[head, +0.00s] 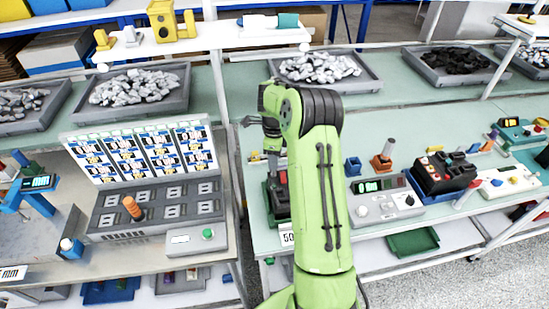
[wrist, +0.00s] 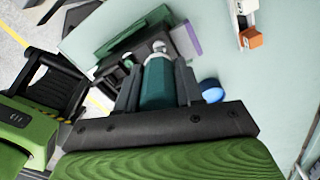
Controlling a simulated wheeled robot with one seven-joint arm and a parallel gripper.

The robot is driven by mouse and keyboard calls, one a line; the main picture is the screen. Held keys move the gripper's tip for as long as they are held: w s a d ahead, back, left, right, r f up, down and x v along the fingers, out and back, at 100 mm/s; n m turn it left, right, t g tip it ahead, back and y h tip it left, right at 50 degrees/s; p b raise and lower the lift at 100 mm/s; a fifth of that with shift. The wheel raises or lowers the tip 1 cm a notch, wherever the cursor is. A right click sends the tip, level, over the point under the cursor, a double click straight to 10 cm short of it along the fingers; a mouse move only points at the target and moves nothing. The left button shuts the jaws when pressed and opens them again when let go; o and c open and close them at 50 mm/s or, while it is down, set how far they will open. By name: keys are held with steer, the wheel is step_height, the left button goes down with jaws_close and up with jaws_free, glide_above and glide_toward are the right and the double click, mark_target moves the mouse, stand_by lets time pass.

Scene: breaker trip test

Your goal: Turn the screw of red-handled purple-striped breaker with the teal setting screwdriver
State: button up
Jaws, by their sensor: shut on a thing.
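My gripper (wrist: 157,88) is shut on the teal screwdriver (wrist: 158,80), with a finger on each side of its handle. The screwdriver's pale collar points at a black breaker (wrist: 143,54) in a green holder (wrist: 132,30). A purple strip (wrist: 186,40) lies along the breaker's side in the wrist view. In the head view the breaker (head: 277,203) stands below my gripper (head: 270,163), and its red handle (head: 283,178) shows. The screw and the screwdriver's tip are hidden, so I cannot tell whether they touch.
Grey trays of parts (head: 318,72) line the back.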

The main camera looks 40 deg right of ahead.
steer(key=shift+f+m+b, duration=0.1)
steer(key=shift+m+b, duration=0.35)
steer(key=shift+m, duration=0.55)
steer(key=shift+m+b, duration=0.7)
steer(key=shift+m, duration=0.3)
steer(key=shift+a+m+b, duration=0.1)
steer(key=shift+m+b, duration=0.55)
steer(key=shift+m, duration=0.35)
